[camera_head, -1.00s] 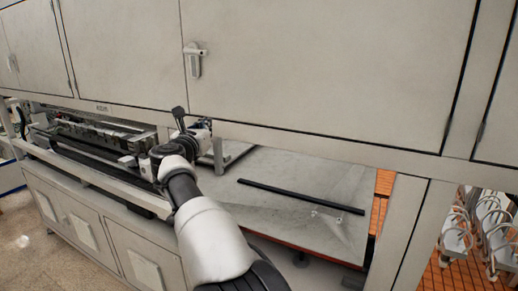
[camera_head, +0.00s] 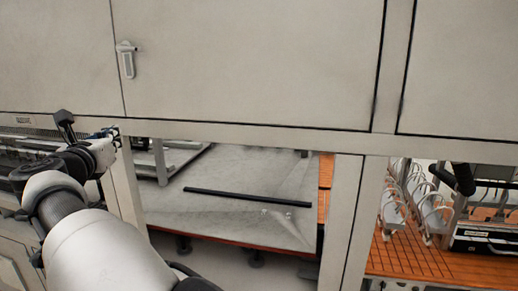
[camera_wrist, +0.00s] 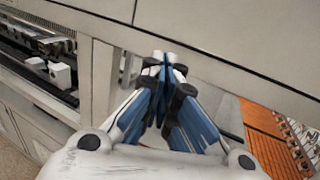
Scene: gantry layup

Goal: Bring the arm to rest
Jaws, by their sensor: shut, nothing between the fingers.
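My gripper (camera_wrist: 165,68) is shut and empty in the wrist view, its blue-sided fingers meeting at the tips. It points toward the machine's front frame, close to a pale upright post (camera_wrist: 100,75). In the head view my gripper (camera_head: 112,132) is small, at the left, in front of the lower frame beam and beside the same post. I cannot tell the exact gap between the fingertips and the frame.
Grey cabinet doors (camera_head: 250,60) fill the top, above a frame beam. Beyond the opening, a black bar (camera_head: 248,197) lies on a grey sheet-topped table (camera_head: 225,220). At right, white looped hoses (camera_head: 400,195) stand on an orange grid floor (camera_head: 425,262).

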